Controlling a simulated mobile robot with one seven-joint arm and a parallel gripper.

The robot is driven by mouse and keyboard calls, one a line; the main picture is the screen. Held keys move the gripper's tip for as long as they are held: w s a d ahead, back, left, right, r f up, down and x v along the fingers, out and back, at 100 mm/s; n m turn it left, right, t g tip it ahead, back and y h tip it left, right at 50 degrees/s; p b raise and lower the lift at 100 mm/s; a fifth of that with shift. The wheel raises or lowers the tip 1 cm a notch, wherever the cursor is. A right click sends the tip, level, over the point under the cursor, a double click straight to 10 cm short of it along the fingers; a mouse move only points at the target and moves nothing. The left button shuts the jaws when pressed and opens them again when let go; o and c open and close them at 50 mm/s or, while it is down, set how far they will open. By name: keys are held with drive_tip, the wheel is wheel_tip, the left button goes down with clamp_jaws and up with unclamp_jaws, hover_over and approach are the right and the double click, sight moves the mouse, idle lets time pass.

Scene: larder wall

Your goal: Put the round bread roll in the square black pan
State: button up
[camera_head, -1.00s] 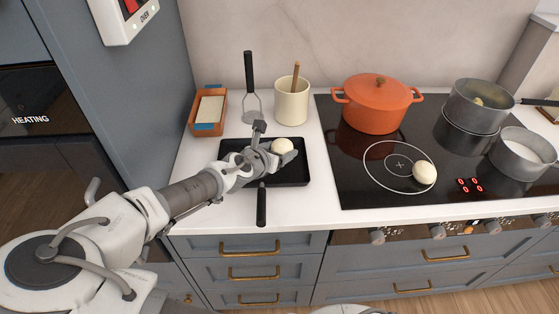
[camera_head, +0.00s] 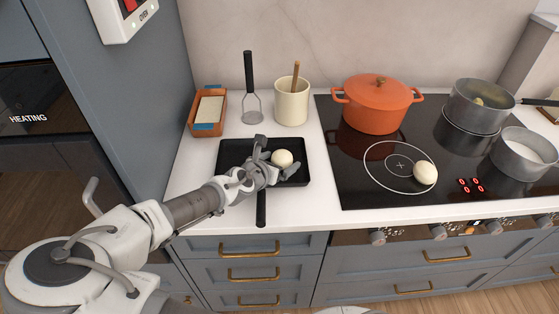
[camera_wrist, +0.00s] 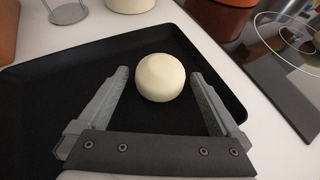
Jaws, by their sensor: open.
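The square black pan (camera_head: 234,152) lies on the white counter, left of the cooktop, with its handle toward the front. A round pale roll (camera_head: 282,158) is inside the pan, toward its right side. In the wrist view the roll (camera_wrist: 160,77) rests on the pan floor (camera_wrist: 60,98), just ahead of the fingertips. My gripper (camera_head: 279,158) is over the pan. In the wrist view its jaws (camera_wrist: 162,82) are spread wide, with clear gaps to the roll on both sides. A second round pale roll (camera_head: 425,172) sits on the cooktop at the ring's edge.
An orange lidded pot (camera_head: 377,105) and two grey saucepans (camera_head: 476,105) (camera_head: 522,152) stand on the cooktop (camera_head: 355,185). Behind the pan are a cream utensil crock (camera_head: 291,103), a masher (camera_head: 249,85) and a terracotta dish (camera_head: 208,110). A tall cabinet bounds the left.

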drive_tip(key=shift+s+a+r+p, duration=0.15)
drive_tip(key=shift+s+r+p, duration=0.1)
drive_tip(key=shift+r+p, duration=0.25)
drive_tip(key=p+v, duration=0.8)
drive_tip(key=v, duration=0.2)
drive_tip(key=shift+s, duration=0.1)
drive_tip(key=shift+s+a+r+p, duration=0.15)
drive_tip(key=shift+s+a+p, duration=0.2)
drive_tip(key=shift+s, duration=0.1)
drive_tip(key=shift+d, duration=0.15)
